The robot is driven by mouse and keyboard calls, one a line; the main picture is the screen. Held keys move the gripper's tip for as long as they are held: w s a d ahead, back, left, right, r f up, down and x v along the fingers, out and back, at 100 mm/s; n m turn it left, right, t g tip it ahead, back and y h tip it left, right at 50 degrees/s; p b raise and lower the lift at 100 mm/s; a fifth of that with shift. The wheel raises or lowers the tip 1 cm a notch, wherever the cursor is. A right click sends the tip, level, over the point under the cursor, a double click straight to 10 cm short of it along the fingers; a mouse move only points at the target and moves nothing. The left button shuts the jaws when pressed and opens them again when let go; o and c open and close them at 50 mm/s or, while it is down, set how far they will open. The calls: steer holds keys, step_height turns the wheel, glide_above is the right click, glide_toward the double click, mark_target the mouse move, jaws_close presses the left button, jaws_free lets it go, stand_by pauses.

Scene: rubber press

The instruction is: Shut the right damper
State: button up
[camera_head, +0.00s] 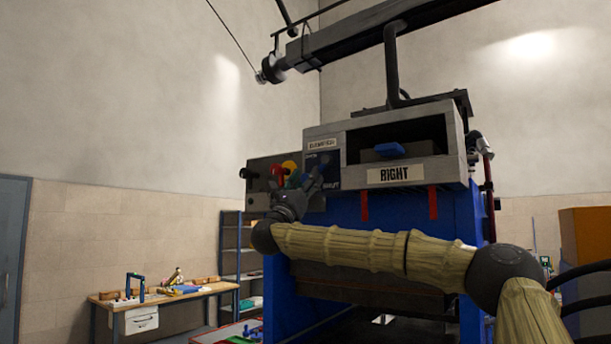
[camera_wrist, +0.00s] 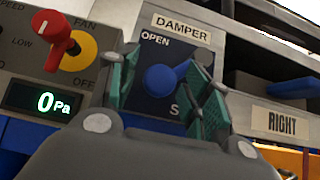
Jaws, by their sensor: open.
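The damper panel (camera_wrist: 158,48) is dark blue, with a DAMPER label above it and OPEN printed at its upper left. Its lower word is mostly hidden; only an S shows. The blue damper knob (camera_wrist: 160,79) sits mid-panel, its right end partly behind a finger. My gripper (camera_wrist: 164,70) is open, with one green-padded finger on each side of the knob. I cannot tell whether the fingers touch it. In the head view my gripper (camera_head: 312,183) is in front of the damper panel (camera_head: 323,162), hiding its lower part.
A red handle on a yellow dial (camera_wrist: 75,50), marked FAN, and a 0 Pa display (camera_wrist: 42,101) are close left. The box marked RIGHT (camera_head: 395,174) has an open front with a blue handle (camera_head: 390,150). A workbench (camera_head: 170,297) stands at lower left.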

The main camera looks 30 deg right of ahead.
steer(key=shift+d, duration=0.1)
steer(key=shift+c, duration=0.2)
jaws_close()
